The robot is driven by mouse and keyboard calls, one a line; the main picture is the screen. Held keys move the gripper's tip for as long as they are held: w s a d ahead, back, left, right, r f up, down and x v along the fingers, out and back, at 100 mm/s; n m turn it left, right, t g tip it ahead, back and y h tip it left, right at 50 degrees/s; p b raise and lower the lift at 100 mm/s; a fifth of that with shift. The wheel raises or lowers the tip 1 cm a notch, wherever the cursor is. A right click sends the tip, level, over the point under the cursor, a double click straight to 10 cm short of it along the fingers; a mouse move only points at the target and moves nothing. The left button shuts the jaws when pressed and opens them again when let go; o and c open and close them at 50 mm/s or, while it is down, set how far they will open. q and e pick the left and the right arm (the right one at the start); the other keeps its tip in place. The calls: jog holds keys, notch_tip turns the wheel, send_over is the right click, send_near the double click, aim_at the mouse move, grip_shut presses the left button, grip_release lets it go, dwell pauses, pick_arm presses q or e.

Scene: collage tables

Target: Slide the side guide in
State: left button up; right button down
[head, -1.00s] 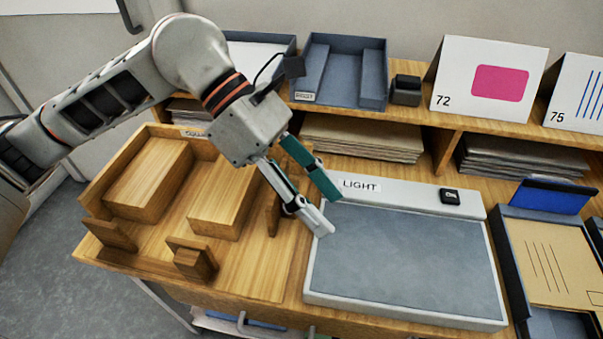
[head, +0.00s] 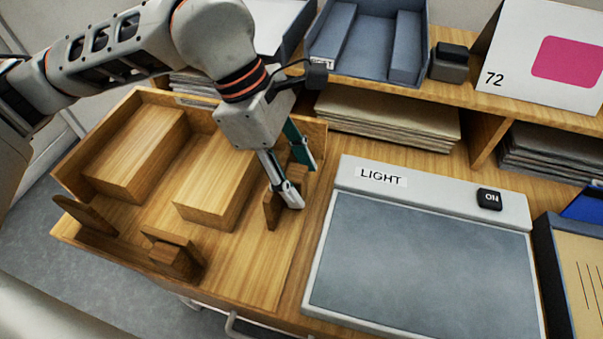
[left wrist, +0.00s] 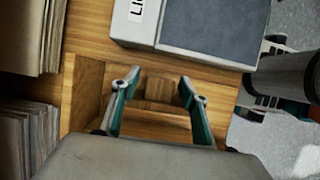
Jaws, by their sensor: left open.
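The side guide (head: 271,210) is a small upright wooden plate with a block-like knob, at the right side of the wooden jig (head: 270,285). My left gripper (head: 300,188) is open, pointing down at the guide's right side. In the left wrist view, the knob (left wrist: 160,88) shows between the open fingers of the left gripper (left wrist: 158,81), and the plate lies nearer the camera. I cannot tell whether the fingers touch it. The guide stands apart from the larger wooden block (head: 215,190). Part of my right arm, with teal pieces, seems to show at the wrist view's right edge.
Another wooden block (head: 135,155) sits farther left in the jig. A front guide (head: 172,252) and a left stop (head: 85,215) stand at its edges. The light pad (head: 420,265) lies close to the right. Shelves with paper stacks (head: 385,130) stand behind.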

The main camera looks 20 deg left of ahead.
pick_arm(q)
jog(key=shift+d+f, duration=0.15)
jog(key=shift+f, duration=0.2)
grip_shut()
jog(key=shift+a, duration=2.45)
grip_release()
jog(key=v, duration=1.2)
